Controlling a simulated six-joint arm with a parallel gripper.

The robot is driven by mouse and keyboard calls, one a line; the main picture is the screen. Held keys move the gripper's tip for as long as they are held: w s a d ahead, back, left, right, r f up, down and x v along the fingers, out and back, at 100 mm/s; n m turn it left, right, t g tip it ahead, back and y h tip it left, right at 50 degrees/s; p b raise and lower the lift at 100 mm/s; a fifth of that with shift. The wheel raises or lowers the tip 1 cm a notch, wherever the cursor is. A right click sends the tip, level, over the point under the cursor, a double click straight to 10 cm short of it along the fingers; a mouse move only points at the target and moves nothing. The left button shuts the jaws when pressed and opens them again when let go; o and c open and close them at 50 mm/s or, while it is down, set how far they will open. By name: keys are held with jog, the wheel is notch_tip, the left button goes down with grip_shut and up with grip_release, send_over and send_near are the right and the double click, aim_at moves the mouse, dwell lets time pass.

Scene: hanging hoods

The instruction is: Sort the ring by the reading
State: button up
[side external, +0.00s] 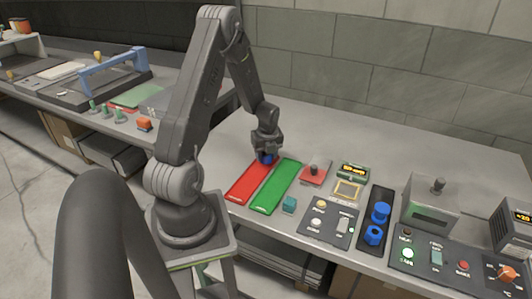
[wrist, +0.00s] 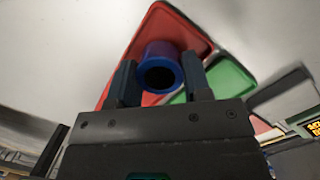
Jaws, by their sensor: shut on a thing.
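My gripper (side external: 267,146) is shut on a blue ring (side external: 266,158). In the wrist view the ring (wrist: 160,52) sits between the two fingers, its dark round opening facing the camera. It is over the far end of the red tray (side external: 243,184); whether it touches the tray I cannot tell. The red tray (wrist: 190,32) also shows behind the ring in the wrist view. The green tray (side external: 272,192) lies just right of the red one. A small display (side external: 353,171) with lit yellow characters, too small to read, stands behind a yellow-framed pad (side external: 347,190).
Blue pieces (side external: 381,213) stand in a black tray (side external: 366,247) to the right. A red block with a dark knob (side external: 314,172), a teal cube (side external: 289,205) and button panels (side external: 328,223) stand nearby. A grey box (side external: 431,205) is further right. The bench behind the trays is clear.

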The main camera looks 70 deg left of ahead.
jog(key=o, duration=1.1)
jog(key=r, duration=0.4)
jog(key=d+r, duration=0.1)
jog(key=r, duration=0.4)
jog(key=d+r, duration=0.1)
jog(key=r, duration=0.3)
jog(key=shift+d+r, duration=0.1)
jog(key=shift+r, duration=0.25)
jog(key=w+d+r+n+t, duration=0.15)
jog(key=d+r+n, duration=0.25)
jog(key=d+r, duration=0.4)
jog(key=s+d+r+n+t, duration=0.1)
jog(key=s+d+r+n, duration=0.1)
jog(key=d, duration=0.5)
jog(key=s+d+r+n+t+h, duration=0.1)
jog(key=s+d+r+n, duration=0.1)
jog(key=s+d+n, duration=0.2)
jog(key=s+d+r+n+t, duration=0.2)
jog(key=d+n, duration=0.6)
jog(key=d, duration=0.4)
jog(key=shift+s+d+r+h, duration=0.1)
jog(key=shift+s+r+h, duration=0.3)
jog(key=shift+s, duration=0.15)
